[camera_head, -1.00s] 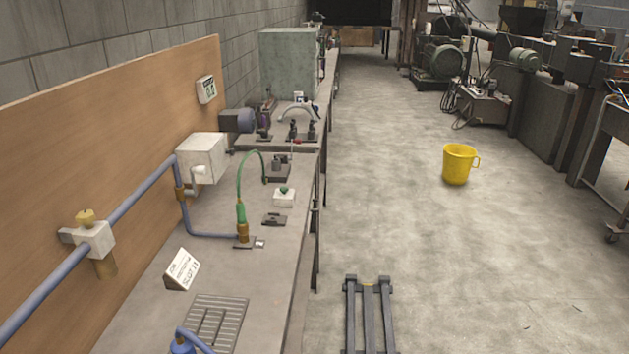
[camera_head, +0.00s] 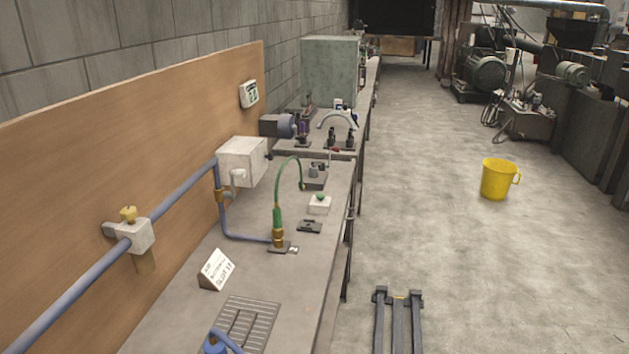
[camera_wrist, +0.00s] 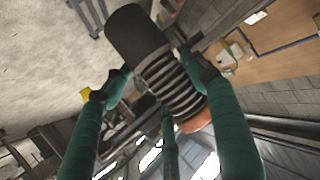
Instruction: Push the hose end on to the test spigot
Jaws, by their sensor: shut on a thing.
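My gripper (camera_wrist: 158,82) shows in the wrist view with dark green fingers on either side of a ribbed hose end (camera_wrist: 170,78). The fingers are shut on its ribbed part. The hose end has a smooth black cuff at the top and an orange-red part at its lower right. It lies tilted across the view. My gripper and this piece do not show in the head view. There, a green hose (camera_head: 277,215) stands on a brass fitting (camera_head: 278,239) on the bench and arches to the right. I cannot tell for sure which fitting is the test spigot.
The bench (camera_head: 195,320) runs away along a wooden backboard (camera_head: 190,130). A blue pipe (camera_head: 180,198), a white box (camera_head: 242,160), a sign (camera_head: 216,268) and a grate (camera_head: 246,318) are near the fitting.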

